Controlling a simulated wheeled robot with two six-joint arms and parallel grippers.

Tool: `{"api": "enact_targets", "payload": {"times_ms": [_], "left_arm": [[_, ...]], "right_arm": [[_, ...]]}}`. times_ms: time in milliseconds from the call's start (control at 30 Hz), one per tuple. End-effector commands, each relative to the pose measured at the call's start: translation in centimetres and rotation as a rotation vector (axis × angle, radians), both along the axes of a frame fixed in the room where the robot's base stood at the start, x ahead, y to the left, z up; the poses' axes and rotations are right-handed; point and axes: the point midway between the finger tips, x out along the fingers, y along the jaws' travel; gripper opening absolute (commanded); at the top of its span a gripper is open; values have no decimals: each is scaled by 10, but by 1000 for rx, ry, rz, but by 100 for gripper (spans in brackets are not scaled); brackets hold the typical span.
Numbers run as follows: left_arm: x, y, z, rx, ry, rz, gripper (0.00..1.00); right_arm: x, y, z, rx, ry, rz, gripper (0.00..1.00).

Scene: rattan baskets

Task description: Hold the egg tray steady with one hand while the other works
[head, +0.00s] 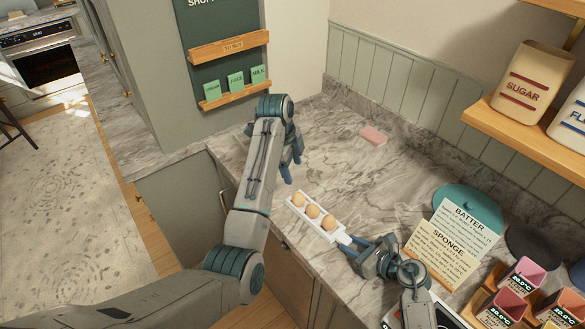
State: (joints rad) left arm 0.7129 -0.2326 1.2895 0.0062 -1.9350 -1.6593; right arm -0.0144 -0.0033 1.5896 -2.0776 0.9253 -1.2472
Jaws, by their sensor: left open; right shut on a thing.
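The white egg tray (331,235) lies on the marble counter near its front edge, with three brown eggs (313,211) in a row in it. My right gripper (347,241) is at the tray's right end and shut on it. My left gripper (291,171) is open and empty, behind the tray's left end and apart from it. The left gripper's blue fingers point down toward the counter. The exact grip of the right fingers on the tray is small in view.
Recipe cards (445,250), a teal round lid (466,206) and a wooden rack of colored cups (508,308) stand at the right. A shelf (500,125) overhangs the back right.

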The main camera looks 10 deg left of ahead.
Motion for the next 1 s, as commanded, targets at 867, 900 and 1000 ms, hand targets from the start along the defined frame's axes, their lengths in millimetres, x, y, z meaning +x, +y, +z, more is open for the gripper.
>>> {"api": "enact_targets", "payload": {"times_ms": [867, 900, 1000], "left_arm": [[0, 0, 0, 0, 0, 0, 59], [0, 0, 0, 0, 0, 0, 59], [0, 0, 0, 0, 0, 0, 59]], "right_arm": [[-43, -50, 25, -6, -1, 1, 54], [-47, -56, 29, -6, 0, 1, 54], [-58, -68, 36, -5, -1, 2, 54]]}}
